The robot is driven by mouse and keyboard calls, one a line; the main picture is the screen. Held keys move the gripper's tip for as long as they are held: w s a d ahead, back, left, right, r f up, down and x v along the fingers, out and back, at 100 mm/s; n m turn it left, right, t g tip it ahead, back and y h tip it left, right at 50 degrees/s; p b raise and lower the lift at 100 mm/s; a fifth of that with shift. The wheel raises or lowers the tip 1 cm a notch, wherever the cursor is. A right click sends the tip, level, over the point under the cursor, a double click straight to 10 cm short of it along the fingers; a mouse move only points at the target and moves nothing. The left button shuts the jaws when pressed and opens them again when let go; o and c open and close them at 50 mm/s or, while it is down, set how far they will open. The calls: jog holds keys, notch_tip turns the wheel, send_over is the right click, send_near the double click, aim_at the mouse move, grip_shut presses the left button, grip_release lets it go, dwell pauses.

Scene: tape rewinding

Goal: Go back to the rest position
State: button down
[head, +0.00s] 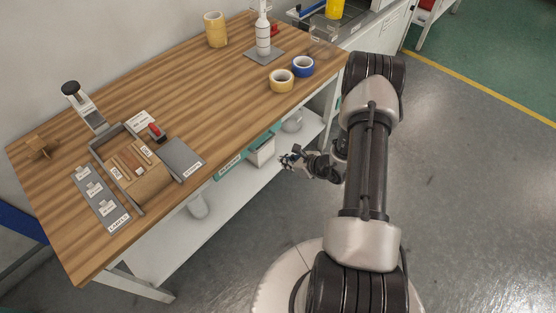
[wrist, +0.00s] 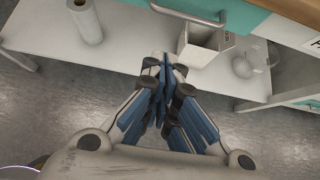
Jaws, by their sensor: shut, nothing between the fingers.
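My gripper (head: 289,159) is at the end of my arm, beside the front edge of the wooden workbench (head: 200,107) and below its top. In the wrist view my gripper (wrist: 164,72) has its blue fingers together, with nothing between them. It points towards the lower shelf (wrist: 130,50) and touches nothing that I can see.
On the bench are a tray (head: 148,193) of small parts, a yellow tape roll (head: 281,81), a blue tape roll (head: 303,66) and a white bottle (head: 263,38). The floor (head: 480,170) at right is clear.

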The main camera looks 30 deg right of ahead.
jog(key=shift+v, duration=1.45)
jog(key=shift+a, duration=0.1)
jog(key=w+a+r+n+g+y, duration=0.1)
jog(key=a+r+n+y, duration=0.1)
jog(key=a+r+n, duration=0.7)
jog(key=w+a+r+n+g+y, duration=0.1)
jog(key=a+r+n+g+y, duration=0.3)
jog(key=r, duration=0.9)
jog(key=s+a+r+n+g+h, duration=0.1)
jog(key=s+a+r+n+h, duration=0.1)
jog(key=s+a+r+n, duration=0.75)
jog(key=s+d+r+n+h, duration=0.2)
jog(key=s+r+n+h, duration=0.1)
jog(key=s, duration=0.5)
jog(key=s+d+r+n+t+h, duration=0.1)
jog(key=s+d+r+n+h, duration=0.2)
jog(key=s+r+n, duration=0.3)
jog(key=shift+s+d+r+h, duration=0.15)
jog(key=shift+s+d+h, duration=0.1)
jog(key=shift+s+h, duration=0.7)
jog(key=shift+s, duration=0.1)
